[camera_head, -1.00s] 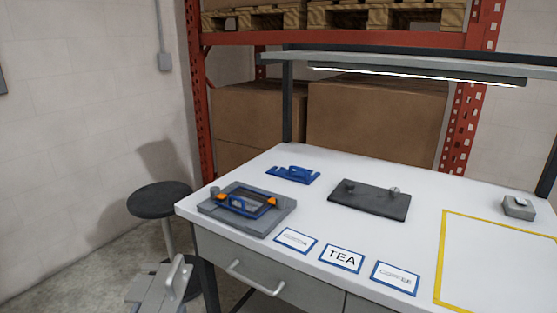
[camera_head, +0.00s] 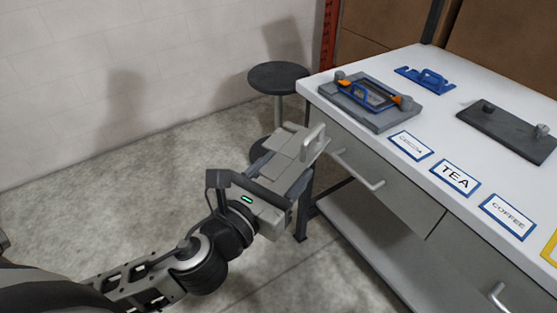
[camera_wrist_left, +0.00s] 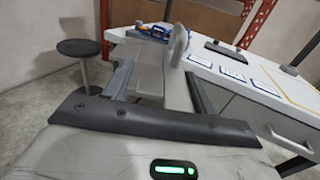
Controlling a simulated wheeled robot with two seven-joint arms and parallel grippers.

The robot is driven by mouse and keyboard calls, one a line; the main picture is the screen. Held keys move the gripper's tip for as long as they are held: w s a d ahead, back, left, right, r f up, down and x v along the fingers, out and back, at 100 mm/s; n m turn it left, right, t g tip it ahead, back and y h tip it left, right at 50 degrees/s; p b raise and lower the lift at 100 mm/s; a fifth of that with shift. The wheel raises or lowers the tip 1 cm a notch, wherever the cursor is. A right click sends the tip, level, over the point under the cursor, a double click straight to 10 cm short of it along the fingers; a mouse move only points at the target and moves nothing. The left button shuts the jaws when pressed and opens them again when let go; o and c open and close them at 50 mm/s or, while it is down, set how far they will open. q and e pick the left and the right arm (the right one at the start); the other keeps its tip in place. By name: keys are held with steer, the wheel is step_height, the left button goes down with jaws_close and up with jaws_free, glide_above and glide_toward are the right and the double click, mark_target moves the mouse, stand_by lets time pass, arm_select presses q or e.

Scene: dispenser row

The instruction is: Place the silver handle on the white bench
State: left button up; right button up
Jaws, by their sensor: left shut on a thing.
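My left gripper (camera_head: 288,165) is shut on the silver handle (camera_head: 313,146), a light-grey upright loop on a flat grey piece. The handle also shows in the left wrist view (camera_wrist_left: 180,45), standing up beyond the gripper's dark fingers (camera_wrist_left: 160,85). The fingers cover part of the held piece. The gripper and handle are in the air, left of the white bench (camera_head: 445,85) and in front of its left corner, apart from its top. The bench top also shows in the left wrist view (camera_wrist_left: 220,68). My right gripper is not in view.
On the bench are a grey fixture (camera_head: 375,118) with a blue-and-orange frame, a blue bracket (camera_head: 425,80), a dark plate (camera_head: 505,132), and COCOA, TEA (camera_head: 455,177) and COFFEE (camera_head: 507,217) cards. A drawer handle (camera_head: 358,170) juts from the front. A black stool (camera_head: 278,77) stands behind-left.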

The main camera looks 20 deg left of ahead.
arm_select(q)
steer(key=d+r+m+g+h, duration=0.4)
steer(key=d+r+m+h, duration=0.2)
steer(key=d, duration=0.4)
steer(key=shift+s+r+h, duration=0.35)
steer(key=shift+r+h, duration=0.25)
steer(key=shift+h, duration=0.8)
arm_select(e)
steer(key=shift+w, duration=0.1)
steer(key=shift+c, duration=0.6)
